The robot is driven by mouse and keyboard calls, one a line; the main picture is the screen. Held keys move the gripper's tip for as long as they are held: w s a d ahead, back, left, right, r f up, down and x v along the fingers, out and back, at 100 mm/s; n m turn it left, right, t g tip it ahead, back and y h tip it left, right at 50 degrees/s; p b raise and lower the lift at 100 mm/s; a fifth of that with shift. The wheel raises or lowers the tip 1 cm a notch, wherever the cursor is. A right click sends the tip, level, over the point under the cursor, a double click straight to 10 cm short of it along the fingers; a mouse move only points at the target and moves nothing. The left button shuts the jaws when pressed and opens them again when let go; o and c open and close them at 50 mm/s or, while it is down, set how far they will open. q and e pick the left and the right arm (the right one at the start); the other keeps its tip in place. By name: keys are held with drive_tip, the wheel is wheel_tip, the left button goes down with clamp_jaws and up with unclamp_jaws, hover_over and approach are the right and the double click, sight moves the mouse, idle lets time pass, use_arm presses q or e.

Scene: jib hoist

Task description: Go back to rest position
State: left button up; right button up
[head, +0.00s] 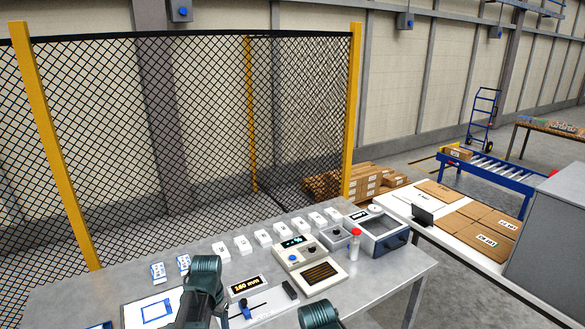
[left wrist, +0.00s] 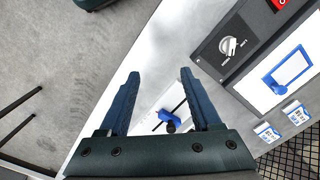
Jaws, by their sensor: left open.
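My left gripper (left wrist: 158,76) shows in the left wrist view with its two dark blue fingers spread apart and nothing between them. A blue clamp-like tool (left wrist: 168,116) lies on the bench beyond and below the fingers, apart from them as far as I can tell. In the head view my left arm stands over the front of the grey workbench (head: 85,292), and its fingers are not visible there. A dark green part of my right arm shows at the bottom edge of the head view; its gripper is out of sight.
A mesh fence (head: 170,140) stands behind. A white table (head: 420,228) with cardboard stands right.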

use_arm(q)
drive_tip(key=s+d+f+b, duration=0.2)
drive_tip(key=s+d+f, duration=0.1)
drive_tip(key=s+d, duration=0.3)
drive_tip(key=s+d+f+b, duration=0.3)
drive_tip(key=s+d, duration=0.4)
drive_tip(key=d, duration=0.4)
drive_tip(key=shift+f+m+y+b, duration=0.3)
drive_tip(key=shift+f+y, duration=0.1)
drive_tip(key=shift+f, duration=0.1)
